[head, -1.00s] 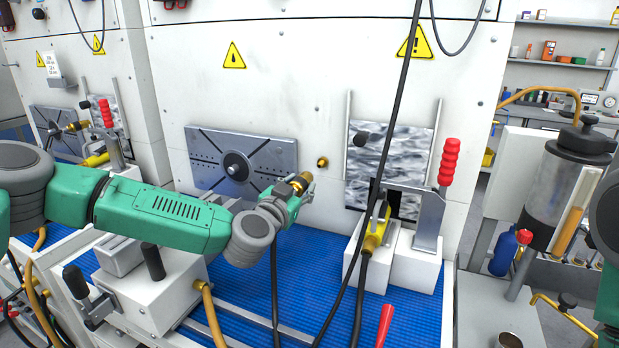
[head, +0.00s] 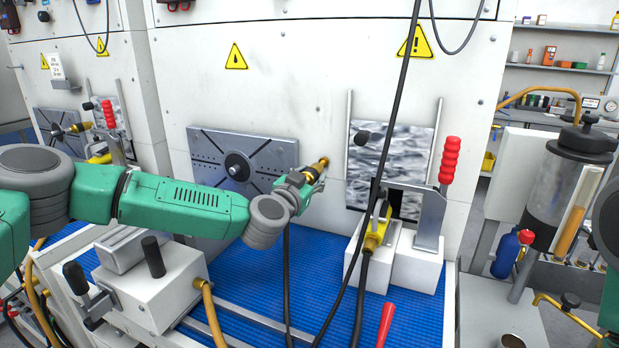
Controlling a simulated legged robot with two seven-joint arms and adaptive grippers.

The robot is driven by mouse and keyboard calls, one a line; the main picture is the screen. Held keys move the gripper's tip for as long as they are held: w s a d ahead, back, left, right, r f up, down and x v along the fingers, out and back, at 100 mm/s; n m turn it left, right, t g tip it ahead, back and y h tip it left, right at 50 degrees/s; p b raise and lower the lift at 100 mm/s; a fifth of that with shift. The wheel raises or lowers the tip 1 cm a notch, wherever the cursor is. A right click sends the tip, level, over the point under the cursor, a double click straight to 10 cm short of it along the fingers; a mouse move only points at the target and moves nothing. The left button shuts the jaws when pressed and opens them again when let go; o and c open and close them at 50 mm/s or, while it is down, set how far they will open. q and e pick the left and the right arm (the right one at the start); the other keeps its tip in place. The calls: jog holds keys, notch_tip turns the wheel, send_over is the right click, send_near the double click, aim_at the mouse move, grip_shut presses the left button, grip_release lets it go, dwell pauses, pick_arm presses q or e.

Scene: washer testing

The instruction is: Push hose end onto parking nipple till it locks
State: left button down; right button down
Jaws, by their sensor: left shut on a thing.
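My left gripper (head: 308,178) is in front of the white panel, right of the slotted grey plate. It is shut on the brass hose end (head: 320,165), which points up and right toward the panel. The black hose (head: 287,270) hangs down from the gripper. The brass tip lines up with the parking nipple on the panel and covers it in this view. I cannot tell whether the two touch or are locked. My right gripper is not in view.
The slotted plate (head: 243,159) is just left of the gripper. A clamp with a red handle (head: 449,160) and a yellow connector (head: 376,235) stand to the right. A black cable (head: 392,130) hangs in front. The blue mat (head: 265,290) is mostly clear.

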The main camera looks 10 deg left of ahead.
aim_at(317, 171)
pick_arm(q)
jog(key=shift+d+r, duration=0.1)
jog(key=shift+d, duration=0.05)
jog(key=shift+w, duration=0.1)
jog(key=shift+w+d+b, duration=0.15)
jog(key=shift+w+b, duration=0.15)
jog(key=shift+w, duration=0.6)
jog(key=shift+w+d+b, duration=0.1)
jog(key=shift+w+b, duration=0.15)
jog(key=shift+w, duration=0.65)
jog(key=c, duration=1)
grip_release()
jog(key=shift+c, duration=0.2)
jog(key=shift+s, duration=0.1)
